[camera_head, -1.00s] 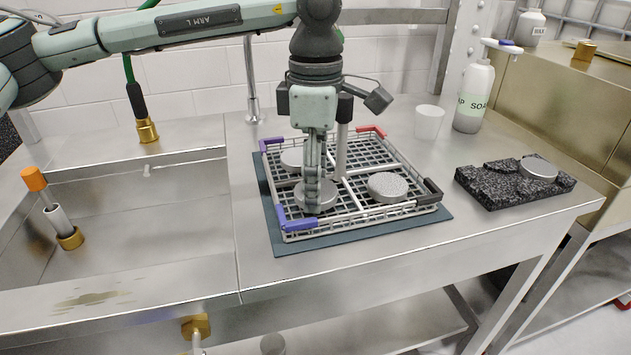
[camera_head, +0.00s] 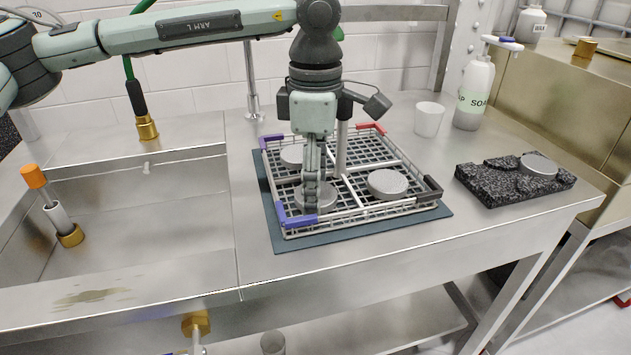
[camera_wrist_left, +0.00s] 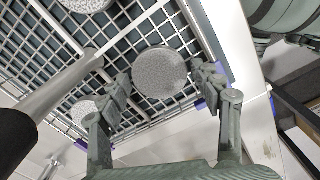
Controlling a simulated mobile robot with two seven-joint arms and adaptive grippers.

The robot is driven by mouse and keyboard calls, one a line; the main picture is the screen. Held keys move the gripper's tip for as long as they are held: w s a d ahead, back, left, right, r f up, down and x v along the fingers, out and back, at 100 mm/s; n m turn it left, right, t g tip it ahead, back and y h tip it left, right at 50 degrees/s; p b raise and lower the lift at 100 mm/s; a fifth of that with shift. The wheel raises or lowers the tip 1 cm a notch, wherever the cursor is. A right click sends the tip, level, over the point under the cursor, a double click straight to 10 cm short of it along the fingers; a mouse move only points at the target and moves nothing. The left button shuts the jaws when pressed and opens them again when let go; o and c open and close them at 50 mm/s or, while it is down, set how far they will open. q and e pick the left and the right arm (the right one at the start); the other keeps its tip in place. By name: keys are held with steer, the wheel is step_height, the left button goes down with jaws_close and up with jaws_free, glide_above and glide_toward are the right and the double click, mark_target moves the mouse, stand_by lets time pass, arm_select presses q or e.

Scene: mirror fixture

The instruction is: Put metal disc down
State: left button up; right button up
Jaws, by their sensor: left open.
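A square wire rack (camera_head: 363,209) with purple, red and black corner pieces lies on the steel counter. A grey metal disc (camera_head: 326,197) lies in its front left compartment, partly hidden by my left gripper (camera_head: 311,204). In the left wrist view this round disc (camera_wrist_left: 159,72) sits between the two spread fingers (camera_wrist_left: 163,84), with gaps on both sides. My left gripper is open and points down at it. Other discs lie in the rack's front right (camera_head: 388,183) and back left (camera_head: 291,156) compartments. My right gripper is not in view.
A black stone block (camera_head: 490,187) bearing another disc (camera_head: 538,166) stands at the right. A white cup (camera_head: 428,120) and soap bottle (camera_head: 474,95) stand behind. The rack's central post (camera_head: 342,150) rises close to my gripper. A sink (camera_head: 150,215) is at the left.

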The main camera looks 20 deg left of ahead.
arm_select(q)
step_height(320, 180, up, 12)
steer(key=shift+r, duration=0.15)
